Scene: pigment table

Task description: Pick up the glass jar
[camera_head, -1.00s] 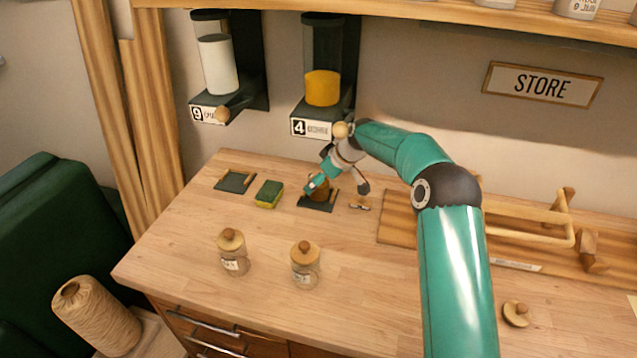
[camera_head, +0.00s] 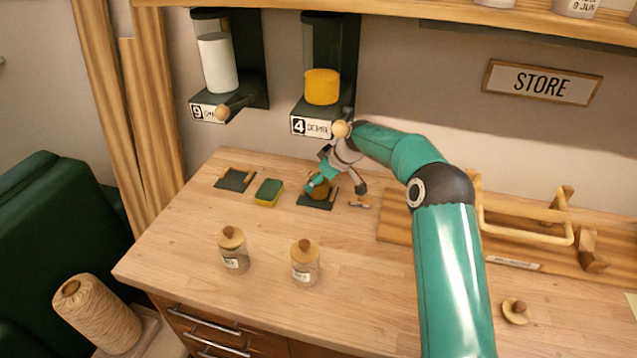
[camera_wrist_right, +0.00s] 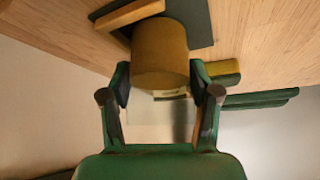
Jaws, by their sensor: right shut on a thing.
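A jar full of ochre-brown pigment (camera_head: 321,190) stands on or just above a dark square pad (camera_head: 314,203) below dispenser 4; I cannot tell which. In the right wrist view the jar (camera_wrist_right: 160,55) is a brown cylinder between the two fingers. My right gripper (camera_head: 335,187) reaches down at the jar and is shut on it, with a finger on each side (camera_wrist_right: 160,84). The gripper partly hides the jar in the head view. Two lidded glass jars, one at left (camera_head: 233,251) and one at right (camera_head: 305,264), stand nearer the front. My left gripper is not in view.
A green-yellow sponge (camera_head: 268,193) and another dark pad (camera_head: 235,180) lie left of the gripper. Dispensers with white (camera_head: 217,63) and yellow (camera_head: 322,87) pigment hang above. A wooden rack (camera_head: 525,222) stands right; a loose lid (camera_head: 515,312) lies at front right.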

